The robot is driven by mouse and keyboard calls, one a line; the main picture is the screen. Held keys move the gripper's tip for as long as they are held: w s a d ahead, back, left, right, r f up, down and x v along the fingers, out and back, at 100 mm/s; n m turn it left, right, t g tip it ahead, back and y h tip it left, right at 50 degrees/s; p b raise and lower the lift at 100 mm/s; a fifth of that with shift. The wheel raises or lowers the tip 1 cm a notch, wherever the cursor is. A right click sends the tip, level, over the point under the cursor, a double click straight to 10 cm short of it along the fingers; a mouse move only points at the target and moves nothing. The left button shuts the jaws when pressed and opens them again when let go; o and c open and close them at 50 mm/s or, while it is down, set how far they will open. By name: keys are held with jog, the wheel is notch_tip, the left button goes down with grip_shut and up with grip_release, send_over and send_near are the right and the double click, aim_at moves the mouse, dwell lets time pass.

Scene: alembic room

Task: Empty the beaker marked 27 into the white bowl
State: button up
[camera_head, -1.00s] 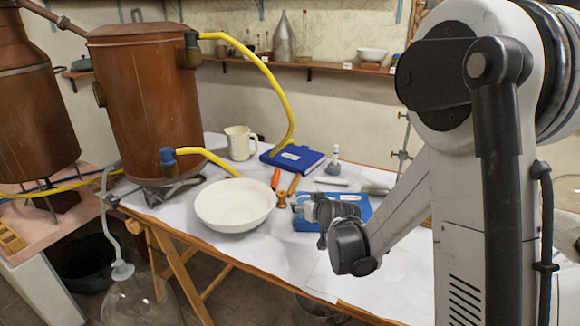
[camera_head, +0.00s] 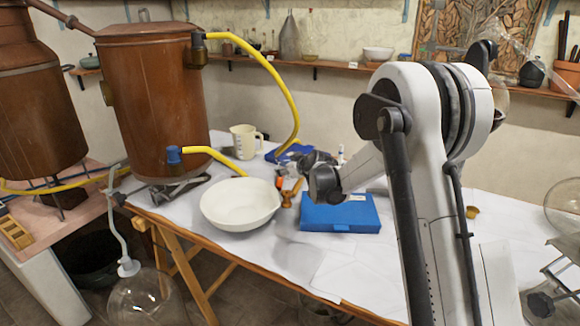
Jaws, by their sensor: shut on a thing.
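The white bowl (camera_head: 240,204) stands upright on the white-covered table, left of my gripper, and its inside looks empty. My gripper (camera_head: 284,166) is beyond and to the right of the bowl, above the table. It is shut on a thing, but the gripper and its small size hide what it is. I cannot make out a beaker marked 27 or read any such number. A cream measuring jug (camera_head: 243,142) with a handle stands upright behind the bowl, apart from my gripper.
A blue case (camera_head: 340,212) lies right of the bowl. A blue book (camera_head: 289,151) and a small wooden object (camera_head: 287,199) lie near my gripper. A yellow hose (camera_head: 216,158) reaches close to the bowl from the copper vessel (camera_head: 155,105). The table's front is clear.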

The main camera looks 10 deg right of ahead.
aim_at(270, 191)
jog(key=shift+s+a+n+t+h, duration=0.4)
jog(key=shift+a+n+h, duration=0.3)
jog(key=shift+a+n, duration=0.15)
jog(key=shift+s+a+n+t+h, duration=0.4)
jog(key=shift+a+n, duration=0.15)
jog(key=shift+a, duration=0.3)
jog(key=shift+s+a+n+t+h, duration=0.25)
jog(key=shift+s+a+n, duration=0.25)
jog(key=shift+a, duration=0.35)
jog(key=shift+s+a+n+t+h, duration=0.35)
jog(key=shift+a+n, duration=0.25)
jog(key=shift+a, duration=0.25)
jog(key=shift+s+a+r+n+t+h+b, duration=0.2)
jog(key=shift+s+a+r+n, duration=0.1)
jog(key=shift+a, duration=0.25)
jog(key=shift+s+a+r+n+t+h+b, duration=0.1)
jog(key=shift+s+a+r+n+b, duration=0.15)
jog(key=shift+a, duration=0.25)
jog(key=shift+s+a+r+n+t+h+b, duration=0.1)
jog(key=shift+a+r+n+t+h+b, duration=0.1)
jog(key=shift+r+n+t+b, duration=0.45)
jog(key=shift+s+a+r+n+t+h+b, duration=0.15)
jog(key=shift+r+n+t+h+b, duration=0.15)
jog(key=shift+n+b, duration=0.5)
jog(key=shift+a+r+n+t+b, duration=0.15)
jog(key=shift+r+n+t+b, duration=0.1)
jog(key=shift+r+n+b, duration=0.3)
jog(key=shift+f, duration=0.1)
jog(key=shift+c, duration=0.2)
jog(key=shift+n, duration=0.25)
